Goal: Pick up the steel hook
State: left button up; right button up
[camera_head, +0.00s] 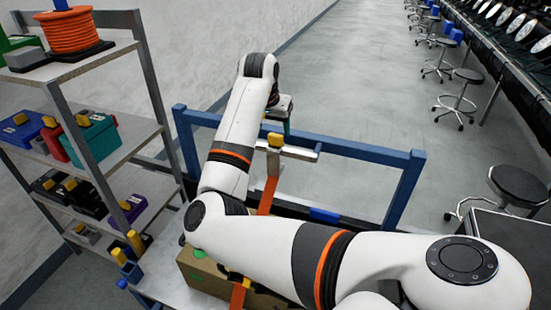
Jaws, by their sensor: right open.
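A grey metal piece that looks like the steel hook (301,153) sits by the top rail of a blue frame, with a yellow block (275,140) on it. An orange strap (268,195) runs down from it, partly hidden by my right arm. My right gripper (286,122) is just above and behind the hook in the head view, pointing down. Its jaws are small and partly hidden; it is open and appears apart from the hook. My left gripper is not in view.
The blue frame (365,153) stands around a cart with a cardboard box (200,272) beneath my arm. A shelf rack (155,85) with cases and an orange cable reel (70,30) stands at the left. Stools (520,185) line the right.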

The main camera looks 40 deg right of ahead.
aim_at(275, 135)
jog(key=shift+w+d+f, duration=0.25)
jog(key=shift+d+f, duration=0.05)
jog(key=shift+f, duration=0.35)
jog(key=p+x, duration=0.1)
jog(key=x, duration=0.3)
jog(key=shift+d+f+p, duration=0.15)
jog(key=shift+d+p, duration=0.05)
jog(key=shift+p, duration=0.1)
jog(key=shift+w+d+f, duration=0.1)
jog(key=shift+f, duration=0.15)
jog(key=c, duration=1.4)
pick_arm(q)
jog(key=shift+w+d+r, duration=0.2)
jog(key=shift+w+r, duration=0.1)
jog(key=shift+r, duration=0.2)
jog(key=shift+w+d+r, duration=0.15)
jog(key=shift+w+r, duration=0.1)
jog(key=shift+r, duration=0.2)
pick_arm(e)
jog(key=shift+r, duration=0.1)
grip_shut()
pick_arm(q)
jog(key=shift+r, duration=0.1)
pick_arm(e)
jog(key=shift+r, duration=0.1)
